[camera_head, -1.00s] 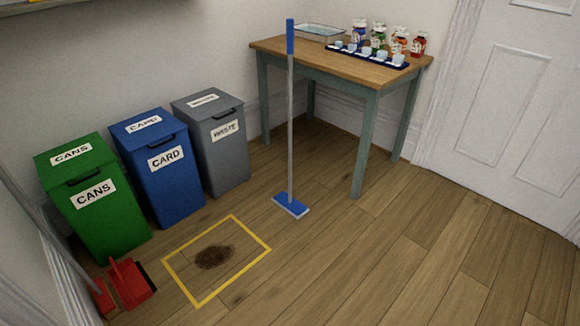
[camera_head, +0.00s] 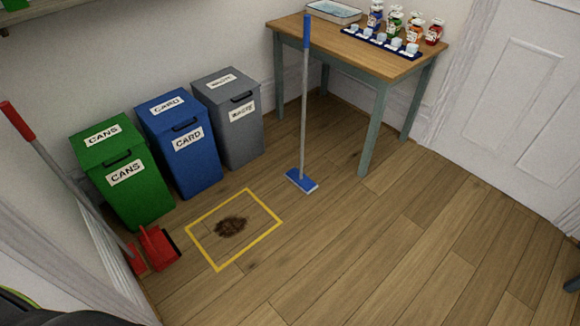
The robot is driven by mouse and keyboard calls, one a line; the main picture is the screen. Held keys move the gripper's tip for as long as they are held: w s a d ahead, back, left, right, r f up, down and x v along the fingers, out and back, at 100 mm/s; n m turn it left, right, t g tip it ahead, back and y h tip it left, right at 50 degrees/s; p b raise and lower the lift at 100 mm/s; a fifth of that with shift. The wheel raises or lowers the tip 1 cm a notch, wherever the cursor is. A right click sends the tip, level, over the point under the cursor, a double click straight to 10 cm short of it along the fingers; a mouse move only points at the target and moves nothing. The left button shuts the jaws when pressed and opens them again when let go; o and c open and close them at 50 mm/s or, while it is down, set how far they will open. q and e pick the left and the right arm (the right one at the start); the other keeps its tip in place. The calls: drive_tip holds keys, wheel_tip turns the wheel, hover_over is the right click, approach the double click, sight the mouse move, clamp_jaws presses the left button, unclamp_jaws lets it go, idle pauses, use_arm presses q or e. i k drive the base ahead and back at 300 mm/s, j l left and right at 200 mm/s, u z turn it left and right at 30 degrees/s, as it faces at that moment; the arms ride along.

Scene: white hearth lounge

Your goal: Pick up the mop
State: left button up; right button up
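The mop (camera_head: 304,110) stands upright on the wooden floor, in front of the table's left end. It has a blue grip at the top, a thin grey pole and a flat blue head (camera_head: 301,181) resting on the boards. Nothing is holding it. Neither of my grippers can be made out. A dark curved shape at the bottom left corner and small dark pieces at the right edge may be parts of me, too cut off to tell.
A wooden table (camera_head: 385,64) with green legs holds a tray, cups and jars. Green (camera_head: 121,172), blue (camera_head: 180,143) and grey (camera_head: 229,117) bins line the left wall. A red dustpan (camera_head: 160,248) stands near a yellow floor square (camera_head: 220,269) around a brown stain. Floor at centre and right is clear.

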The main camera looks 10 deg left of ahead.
sight(296, 176)
drive_tip(key=i+l+u, duration=0.15)
drive_tip(key=u, duration=0.3)
drive_tip(key=i+l+u, duration=0.25)
drive_tip(key=u, duration=0.25)
drive_tip(key=i+l+u, duration=0.2)
drive_tip(key=l+u, duration=0.25)
drive_tip(key=i+l+u, duration=0.1)
drive_tip(key=l, duration=0.35)
drive_tip(key=i+l+u, duration=0.1)
drive_tip(key=l, duration=0.4)
drive_tip(key=i+l+u, duration=0.1)
drive_tip(key=i+l, duration=0.15)
drive_tip(key=l, duration=0.2)
drive_tip(key=i+l+u, duration=0.15)
drive_tip(key=l, duration=0.35)
drive_tip(key=l+u, duration=0.1)
drive_tip(key=l, duration=0.4)
